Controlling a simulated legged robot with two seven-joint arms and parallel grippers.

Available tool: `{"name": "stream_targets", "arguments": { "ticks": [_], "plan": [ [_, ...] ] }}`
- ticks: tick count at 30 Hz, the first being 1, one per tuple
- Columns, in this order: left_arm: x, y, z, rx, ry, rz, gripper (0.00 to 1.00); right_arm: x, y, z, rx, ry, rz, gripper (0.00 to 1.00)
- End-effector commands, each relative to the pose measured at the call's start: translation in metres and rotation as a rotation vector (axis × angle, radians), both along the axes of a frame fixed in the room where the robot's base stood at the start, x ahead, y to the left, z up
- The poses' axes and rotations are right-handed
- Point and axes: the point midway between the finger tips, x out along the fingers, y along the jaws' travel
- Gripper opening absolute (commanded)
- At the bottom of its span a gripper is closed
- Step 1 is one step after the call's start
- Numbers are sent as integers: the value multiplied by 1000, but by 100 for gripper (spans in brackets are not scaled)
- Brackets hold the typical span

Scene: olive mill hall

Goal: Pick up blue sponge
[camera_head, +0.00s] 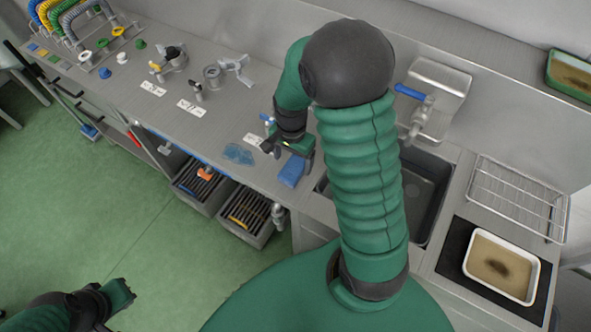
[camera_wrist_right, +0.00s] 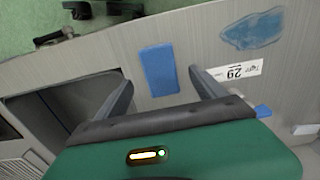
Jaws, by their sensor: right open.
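The blue sponge (camera_head: 292,171) is a small flat block lying on the steel counter by the left edge of the sink. In the right wrist view the sponge (camera_wrist_right: 159,70) lies just beyond the fingertips, roughly between the two fingers. My right gripper (camera_wrist_right: 160,82) is open and empty, above the counter. In the head view my right gripper (camera_head: 288,150) is just behind the sponge, partly hidden by its own arm. My left gripper (camera_head: 122,292) is over the green floor at the lower left, far from the sponge; its jaw state is unclear.
A blue translucent patch (camera_head: 238,154) lies left of the sponge, with a label numbered 29 (camera_wrist_right: 236,70) nearby. The sink (camera_head: 428,190) is right of the sponge. A wire rack (camera_head: 515,195) and a white tray (camera_head: 502,265) stand further right. Fittings crowd the back left counter.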

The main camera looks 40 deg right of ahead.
Motion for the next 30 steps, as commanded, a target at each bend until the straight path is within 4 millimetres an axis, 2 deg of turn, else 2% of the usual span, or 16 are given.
{"name": "stream_targets", "arguments": {
  "ticks": [6,9,16,30],
  "plan": [
    [0,0,2,0,-1,1,0,-4,-5,-40,8,5,-2,80],
    [0,0,2,0,-1,0,0,-3,-7,-52,10,3,-1,80],
    [0,0,2,0,0,0,0,-3,-7,-53,9,-1,0,80],
    [0,0,2,0,0,0,0,-3,-7,-53,8,0,0,18]
  ]
}}
